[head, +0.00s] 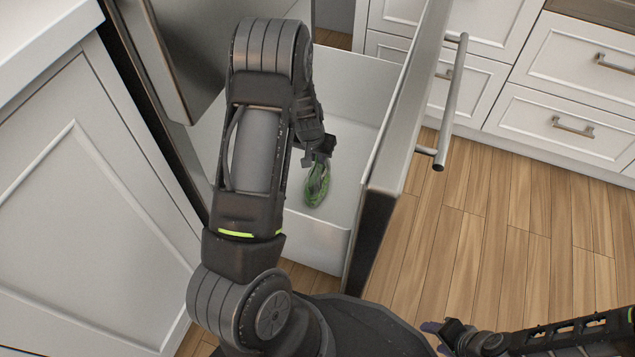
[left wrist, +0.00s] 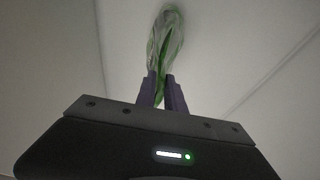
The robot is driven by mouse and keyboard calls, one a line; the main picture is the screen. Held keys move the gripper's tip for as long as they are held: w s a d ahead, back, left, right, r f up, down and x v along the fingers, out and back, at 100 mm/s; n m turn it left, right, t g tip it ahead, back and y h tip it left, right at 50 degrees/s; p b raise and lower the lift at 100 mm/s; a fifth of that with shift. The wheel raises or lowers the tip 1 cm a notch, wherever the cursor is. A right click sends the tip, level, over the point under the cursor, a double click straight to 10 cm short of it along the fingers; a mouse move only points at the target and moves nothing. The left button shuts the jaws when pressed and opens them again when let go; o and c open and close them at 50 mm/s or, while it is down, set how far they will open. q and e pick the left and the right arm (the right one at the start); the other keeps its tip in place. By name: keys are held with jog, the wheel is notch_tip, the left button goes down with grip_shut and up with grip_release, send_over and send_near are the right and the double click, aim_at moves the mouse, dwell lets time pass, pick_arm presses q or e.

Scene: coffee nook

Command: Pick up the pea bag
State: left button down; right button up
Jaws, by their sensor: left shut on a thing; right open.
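The pea bag (head: 316,186) is a green, crumpled bag inside the open white drawer. It also shows in the left wrist view (left wrist: 165,38), clear and green, just beyond the fingertips. My left gripper (head: 318,158) reaches down into the drawer and is shut on the bag's near end, which its fingers partly hide. The fingers also show in the left wrist view (left wrist: 162,88). I cannot tell whether the bag touches the drawer floor. My right gripper (head: 437,337) is open and empty at the bottom right, over the wood floor.
The open drawer (head: 360,135) has white walls around the bag. Its steel front with a bar handle (head: 450,95) stands on the right. A white cabinet (head: 80,210) is on the left, and white drawers (head: 560,120) are at the back right. The wood floor (head: 480,220) is clear.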

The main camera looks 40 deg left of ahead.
pick_arm(q)
jog(key=shift+r, duration=0.1)
dwell(0.7)
notch_tip(320, 180, up, 10)
jog(key=p, duration=0.4)
jog(key=shift+p, duration=0.3)
dwell(0.3)
